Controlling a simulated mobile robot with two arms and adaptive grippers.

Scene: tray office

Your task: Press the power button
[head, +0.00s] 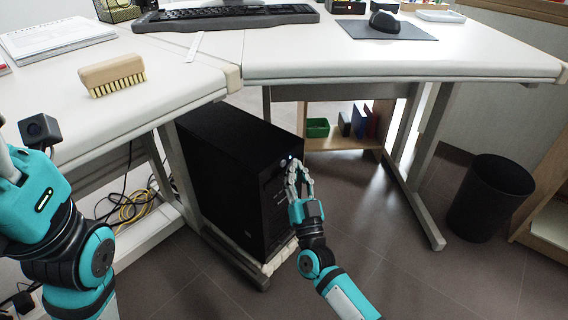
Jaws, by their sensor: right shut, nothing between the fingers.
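A black computer tower (226,165) stands under the desk on a low pale stand. Its front panel faces right, with a small lit power button (290,158) near the top. My right gripper (292,165) is shut and empty, with its fingertips at the upper front of the tower, right by the lit spot. I cannot tell whether the fingertips touch the button. My left arm comes in at the left edge, and its gripper is outside the picture.
The white desk (400,62) above holds a brush (112,72), a keyboard (225,17) and a mouse (384,22). A desk leg (425,205) stands right of my right arm. A black bin (488,198) stands farther right. Cables (135,205) lie left of the tower.

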